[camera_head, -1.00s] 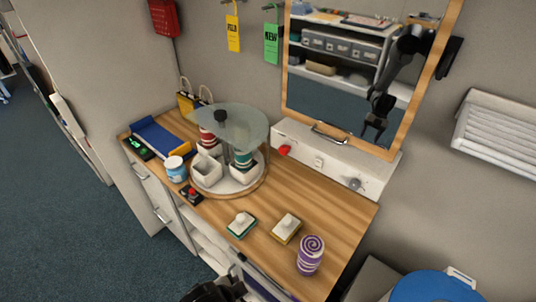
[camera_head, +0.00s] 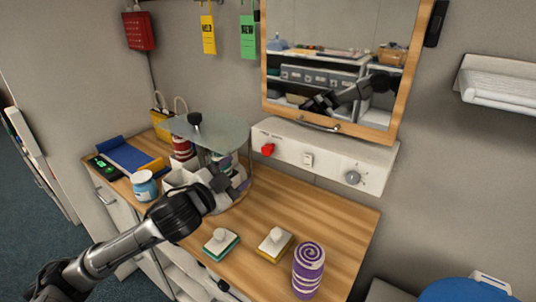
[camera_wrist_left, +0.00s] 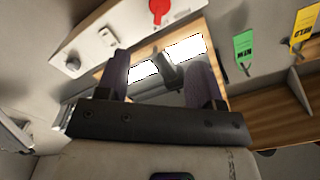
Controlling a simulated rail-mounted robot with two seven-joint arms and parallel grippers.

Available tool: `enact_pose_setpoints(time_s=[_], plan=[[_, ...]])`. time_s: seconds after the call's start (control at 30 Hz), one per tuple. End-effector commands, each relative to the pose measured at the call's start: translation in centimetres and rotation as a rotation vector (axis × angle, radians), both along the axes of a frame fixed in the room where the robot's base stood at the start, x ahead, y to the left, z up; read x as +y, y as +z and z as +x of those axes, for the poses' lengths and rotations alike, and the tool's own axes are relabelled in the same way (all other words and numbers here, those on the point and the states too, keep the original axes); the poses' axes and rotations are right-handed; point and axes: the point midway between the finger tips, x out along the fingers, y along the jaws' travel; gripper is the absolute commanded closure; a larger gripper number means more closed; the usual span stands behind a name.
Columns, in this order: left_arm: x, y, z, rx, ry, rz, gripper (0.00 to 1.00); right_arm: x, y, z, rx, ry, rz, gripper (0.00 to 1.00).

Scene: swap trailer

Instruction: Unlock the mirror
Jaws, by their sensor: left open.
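The mirror (camera_head: 335,65) hangs on the wall in a wooden frame, with a metal handle (camera_head: 319,126) at its lower edge. It also shows in the left wrist view (camera_wrist_left: 185,47). Below it is a white panel (camera_head: 330,161) with a red knob (camera_head: 267,149), a small switch (camera_head: 308,159) and a grey round knob (camera_head: 353,177). The red knob also shows in the left wrist view (camera_wrist_left: 159,9). My left gripper (camera_head: 235,180) is open and empty, in front of the turntable, below and left of the red knob. Its fingers (camera_wrist_left: 158,72) stand apart. My right gripper is out of view.
A glass-topped turntable (camera_head: 214,130) with cups stands left of the panel, partly hidden by my arm. Two block-shaped items (camera_head: 222,244) (camera_head: 275,244) and a purple swirled can (camera_head: 308,270) stand on the right of the wooden counter (camera_head: 325,208). A blue-white jar (camera_head: 145,186) stands at left.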

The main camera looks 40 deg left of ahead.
Motion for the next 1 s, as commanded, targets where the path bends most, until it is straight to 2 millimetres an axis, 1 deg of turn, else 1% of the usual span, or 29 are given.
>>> enact_pose_setpoints(time_s=[0.17, 0.5, 0.7, 0.83, 1.0], plan=[[-0.1, 0.3, 1.6, -0.010, -0.014, -0.015, 0.39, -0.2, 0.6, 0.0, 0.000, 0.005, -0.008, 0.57], [0.3, 0.4, 7.8, -0.008, -0.012, -0.014, 0.39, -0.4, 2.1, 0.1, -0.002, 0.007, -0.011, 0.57], [0.4, 0.3, 11.0, -0.008, -0.014, -0.013, 0.39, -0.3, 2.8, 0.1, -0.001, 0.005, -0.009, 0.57], [0.5, 0.2, 12.3, -0.008, -0.014, -0.014, 0.39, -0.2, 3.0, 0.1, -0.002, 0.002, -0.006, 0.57], [0.6, 0.1, 13.4, -0.007, -0.013, -0.011, 0.39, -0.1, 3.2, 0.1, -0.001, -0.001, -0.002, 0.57]])
